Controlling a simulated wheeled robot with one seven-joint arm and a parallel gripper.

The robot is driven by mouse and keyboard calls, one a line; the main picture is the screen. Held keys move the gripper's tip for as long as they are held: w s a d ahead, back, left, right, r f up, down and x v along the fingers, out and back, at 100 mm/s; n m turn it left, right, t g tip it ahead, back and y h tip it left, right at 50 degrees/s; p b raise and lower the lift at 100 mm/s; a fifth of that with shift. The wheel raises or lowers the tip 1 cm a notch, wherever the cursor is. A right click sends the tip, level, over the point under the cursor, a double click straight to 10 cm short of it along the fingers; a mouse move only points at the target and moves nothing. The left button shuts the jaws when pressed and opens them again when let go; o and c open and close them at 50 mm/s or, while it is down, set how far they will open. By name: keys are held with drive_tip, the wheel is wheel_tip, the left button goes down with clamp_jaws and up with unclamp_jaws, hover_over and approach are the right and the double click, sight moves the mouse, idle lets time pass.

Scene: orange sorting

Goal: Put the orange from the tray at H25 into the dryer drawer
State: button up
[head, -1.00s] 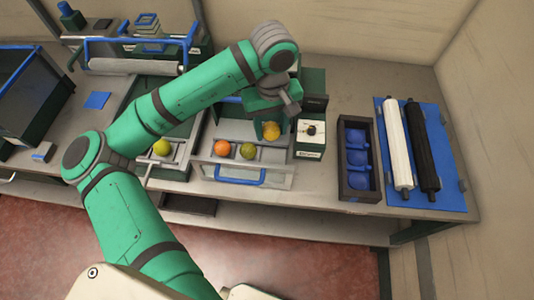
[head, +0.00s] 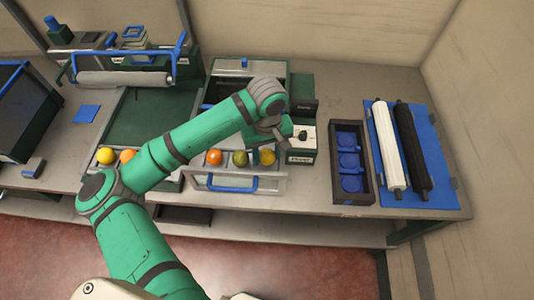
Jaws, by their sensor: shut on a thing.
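My gripper (head: 268,146) is largely hidden under my wrist, at the right end of an open drawer (head: 238,184) with a blue handle. It is shut on a yellow-orange fruit (head: 267,158). The fruit is low at the drawer's right end, level with the other fruits; I cannot tell whether it touches the bottom. In the same drawer lie an orange fruit (head: 214,158) and a greenish fruit (head: 239,159) to its left.
Left of my arm, another tray holds a yellow fruit (head: 105,155) and an orange one (head: 127,155). A small white-topped device (head: 302,143) stands close right of my gripper. A dark box with blue cups (head: 349,160) and a blue mat (head: 437,185) with two rollers lie further right.

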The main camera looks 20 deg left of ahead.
sight(267, 153)
drive_tip(key=shift+f, duration=0.6)
drive_tip(key=o, duration=1.1)
drive_tip(key=shift+r, duration=0.1)
wheel_tip(267, 153, up, 13)
drive_tip(key=shift+r, duration=0.1)
